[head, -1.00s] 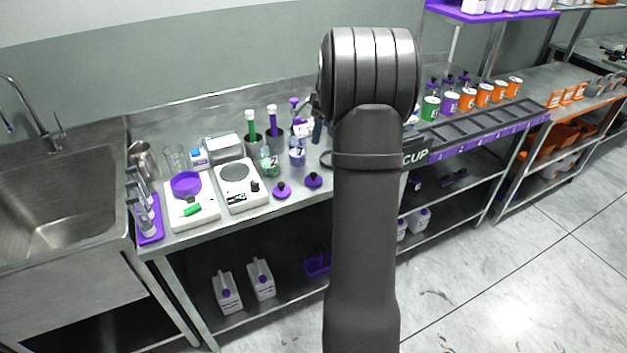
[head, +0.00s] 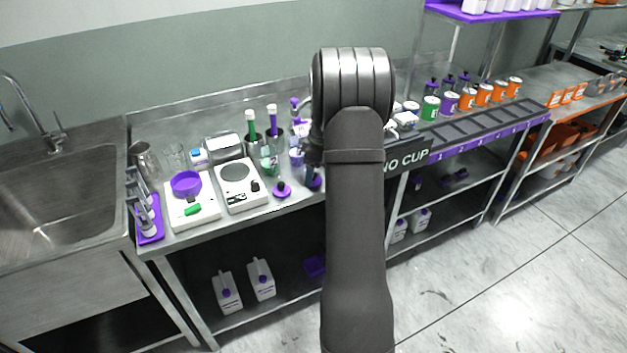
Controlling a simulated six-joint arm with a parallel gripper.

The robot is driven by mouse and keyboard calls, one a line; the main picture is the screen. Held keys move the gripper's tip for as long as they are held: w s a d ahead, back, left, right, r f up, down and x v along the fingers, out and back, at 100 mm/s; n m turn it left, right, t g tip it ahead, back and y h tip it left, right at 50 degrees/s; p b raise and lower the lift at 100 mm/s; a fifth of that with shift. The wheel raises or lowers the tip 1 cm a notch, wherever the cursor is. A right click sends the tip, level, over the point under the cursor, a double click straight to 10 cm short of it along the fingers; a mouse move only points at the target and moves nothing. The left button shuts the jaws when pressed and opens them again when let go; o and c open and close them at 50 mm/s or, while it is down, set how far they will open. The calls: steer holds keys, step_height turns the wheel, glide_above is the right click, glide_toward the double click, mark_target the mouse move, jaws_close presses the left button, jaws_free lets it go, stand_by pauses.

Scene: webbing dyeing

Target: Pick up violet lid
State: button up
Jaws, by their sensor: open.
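Two violet lids lie near the front edge of the steel bench. One violet lid (head: 282,190) is in plain view, with a dark knob on top. The other violet lid (head: 315,184) is just right of it, and my gripper (head: 312,172) is low over it, hiding most of it. My gripper is mostly hidden behind my arm, but a dark part of it shows at the arm's left side. It is open. I cannot tell whether its fingers touch the lid.
Two white scales stand left of the lids; one bears a violet bowl (head: 186,182). Behind the lids stand a green-marked bottle (head: 269,166) and dark holders with green and violet tubes. The sink (head: 55,200) is at far left.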

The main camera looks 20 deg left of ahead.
step_height(320, 180, down, 2)
steer(key=shift+a+f, duration=0.1)
steer(key=shift+a, duration=0.05)
steer(key=c, duration=1.1)
steer(key=shift+o, duration=0.2)
steer(key=shift+r, duration=0.2)
